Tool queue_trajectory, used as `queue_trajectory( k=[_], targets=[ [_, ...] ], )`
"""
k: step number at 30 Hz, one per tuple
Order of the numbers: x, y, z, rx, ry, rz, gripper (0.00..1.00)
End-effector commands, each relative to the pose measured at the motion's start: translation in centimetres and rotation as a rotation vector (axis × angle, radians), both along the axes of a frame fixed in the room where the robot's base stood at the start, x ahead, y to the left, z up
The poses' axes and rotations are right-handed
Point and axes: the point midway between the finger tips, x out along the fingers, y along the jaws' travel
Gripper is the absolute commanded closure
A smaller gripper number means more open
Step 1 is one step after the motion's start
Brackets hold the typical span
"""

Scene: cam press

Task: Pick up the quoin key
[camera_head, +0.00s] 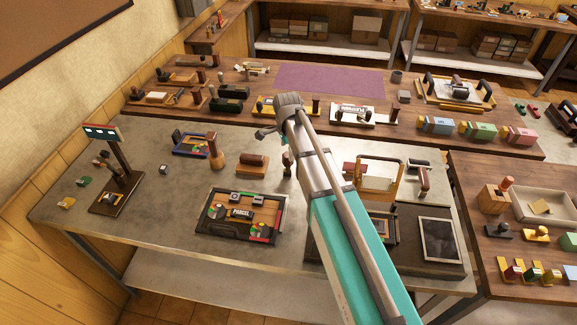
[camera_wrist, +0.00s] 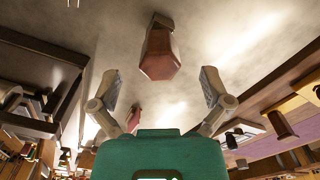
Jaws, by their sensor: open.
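I cannot tell for certain which tool is the quoin key. A small upright dark-handled piece (camera_head: 287,160) stands on the grey bench, partly hidden by my arm. A wooden-handled tool (camera_head: 214,152) stands to its left. In the wrist view, a brown faceted wooden handle (camera_wrist: 160,55) shows ahead of my gripper, centred between the fingers and apart from them. My gripper (camera_head: 272,134) is above the back edge of the grey bench. In the wrist view my gripper (camera_wrist: 161,92) has its fingers spread wide, with nothing between them.
A dark tray with type blocks (camera_head: 203,225) lies at the bench's front middle. A wood-handled roller block (camera_head: 252,165) is close to my gripper. A post stand (camera_head: 108,205) rises at left. A wooden bench (camera_head: 210,78) behind holds several stamps. Bare grey bench (camera_head: 150,230) lies at front left.

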Motion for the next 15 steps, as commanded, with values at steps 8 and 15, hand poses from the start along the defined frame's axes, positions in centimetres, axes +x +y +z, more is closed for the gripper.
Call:
queue_trajectory(
  k=[8,15],
  targets=[
    [0.1,-0.2,-2.6,0.0,0.0,0.0,0.02],
    [0.1,-0.3,-3.4,0.0,0.0,-0.001,0.02]
  ],
)
